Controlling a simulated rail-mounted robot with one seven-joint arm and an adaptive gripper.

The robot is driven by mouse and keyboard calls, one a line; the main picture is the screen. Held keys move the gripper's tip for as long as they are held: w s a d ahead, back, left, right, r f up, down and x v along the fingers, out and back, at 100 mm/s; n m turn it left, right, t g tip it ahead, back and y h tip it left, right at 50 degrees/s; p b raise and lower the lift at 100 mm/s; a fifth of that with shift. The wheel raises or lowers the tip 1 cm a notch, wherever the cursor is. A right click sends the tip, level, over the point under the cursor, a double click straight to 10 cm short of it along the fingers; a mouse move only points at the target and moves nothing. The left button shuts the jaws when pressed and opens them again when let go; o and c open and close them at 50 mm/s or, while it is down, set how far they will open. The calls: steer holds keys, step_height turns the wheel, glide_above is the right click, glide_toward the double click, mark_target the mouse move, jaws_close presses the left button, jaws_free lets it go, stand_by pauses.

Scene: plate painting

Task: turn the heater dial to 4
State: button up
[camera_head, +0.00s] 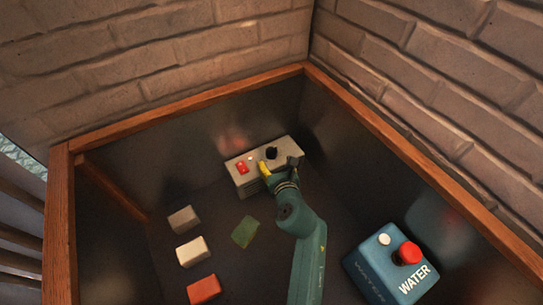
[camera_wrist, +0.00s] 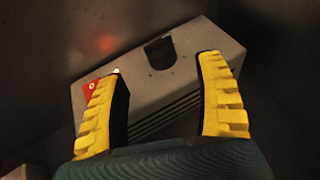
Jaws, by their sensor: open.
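The heater (camera_head: 249,182) is a long grey box against the back wall of the enclosure, with a red switch (camera_head: 242,168) at its left and a small light beside it. Its black dial (camera_head: 271,153) sits on the top face toward the right. The dial also shows in the wrist view (camera_wrist: 160,53), ahead of and between my fingers. The dial's numbers cannot be read. My gripper (camera_head: 281,166) is open, its yellow fingers (camera_wrist: 165,100) spread on either side of the dial's line and apart from it. The heater body (camera_wrist: 140,86) runs behind both fingers.
A blue water box (camera_head: 390,268) with a red button (camera_head: 408,253) stands at the lower right. Grey (camera_head: 184,219), white (camera_head: 193,251) and orange-red (camera_head: 204,289) blocks line the left. A green flat piece (camera_head: 245,232) lies mid-floor. Dark walls with wooden edging (camera_head: 400,145) enclose the area.

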mark_target(272, 152)
steer(key=b+x, duration=0.5)
steer(key=x, duration=0.2)
steer(key=shift+w+f, duration=0.1)
steer(key=shift+f, duration=0.15)
steer(key=shift+w+a+b, duration=0.15)
steer(key=shift+w+b, duration=0.35)
steer(key=shift+b, duration=0.05)
steer(key=c, duration=1.2)
steer(key=shift+r, duration=0.1)
